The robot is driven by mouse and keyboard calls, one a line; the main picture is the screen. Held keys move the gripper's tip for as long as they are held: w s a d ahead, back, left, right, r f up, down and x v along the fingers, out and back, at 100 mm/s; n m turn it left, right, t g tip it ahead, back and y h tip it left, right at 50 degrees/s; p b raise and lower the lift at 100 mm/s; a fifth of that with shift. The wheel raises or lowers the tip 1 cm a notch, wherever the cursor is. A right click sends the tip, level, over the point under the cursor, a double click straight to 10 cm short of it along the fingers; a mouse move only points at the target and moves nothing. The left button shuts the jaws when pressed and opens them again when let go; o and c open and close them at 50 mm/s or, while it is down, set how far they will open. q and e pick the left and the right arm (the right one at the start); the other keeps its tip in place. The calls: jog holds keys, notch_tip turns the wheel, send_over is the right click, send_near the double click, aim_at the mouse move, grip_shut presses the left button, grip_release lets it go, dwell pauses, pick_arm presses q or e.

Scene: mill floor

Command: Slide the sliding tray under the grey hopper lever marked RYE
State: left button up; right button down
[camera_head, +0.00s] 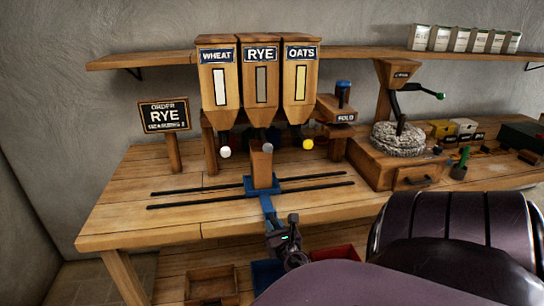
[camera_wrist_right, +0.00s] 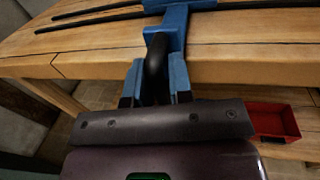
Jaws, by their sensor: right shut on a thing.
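The sliding tray (camera_head: 259,187) is a blue base carrying an upright wooden block, on two dark rails across the bench. A blue bar runs from it over the bench's front edge; it also shows in the right wrist view (camera_wrist_right: 172,32). My right gripper (camera_head: 277,232) is shut on the dark handle (camera_wrist_right: 156,62) at the bar's front end. The grey RYE lever knob (camera_head: 267,147) overlaps the top of the block in the head view, under the RYE hopper (camera_head: 261,78); the depth between them is hard to tell. My left gripper is not in view.
The WHEAT white knob (camera_head: 225,152) is left of the tray, the OATS yellow knob (camera_head: 307,144) right. An order sign (camera_head: 164,116) reads RYE. A millstone box (camera_head: 385,165) stands right of the rails (camera_head: 330,187). A red bin (camera_wrist_right: 272,122) is below the bench edge.

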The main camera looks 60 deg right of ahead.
jog(key=shift+a+f, duration=0.1)
jog(key=shift+f, duration=0.05)
jog(key=c, duration=1.1)
grip_release()
jog(key=b+v, duration=0.1)
jog(key=v, duration=1)
jog(key=shift+w, duration=0.1)
